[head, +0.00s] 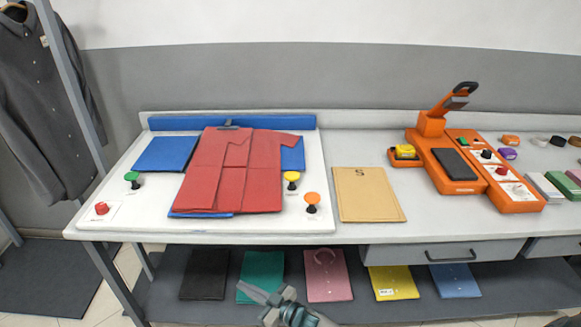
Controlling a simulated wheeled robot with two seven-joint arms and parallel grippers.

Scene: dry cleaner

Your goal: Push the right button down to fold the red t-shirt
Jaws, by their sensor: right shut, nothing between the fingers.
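The red t-shirt (262,175) lies flat on a white folding board (250,222) with blue panels (165,154). Its left part looks folded inward, while a sleeve on the right still sticks out over a blue panel. A green button (132,177) and a red button (102,208) are at the board's left. A yellow button (291,178) and an orange button (311,198) are at its right. My right gripper (248,291) is shut and empty, low at the bottom of the view, in front of the table's front edge and below the buttons. My left gripper is not in view.
A brown folder (367,194) lies right of the board. An orange machine (450,170) with a raised lever stands further right. Folded garments, such as a yellow one (394,281), lie on the lower shelf. A dark shirt (42,105) hangs by a grey post at left.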

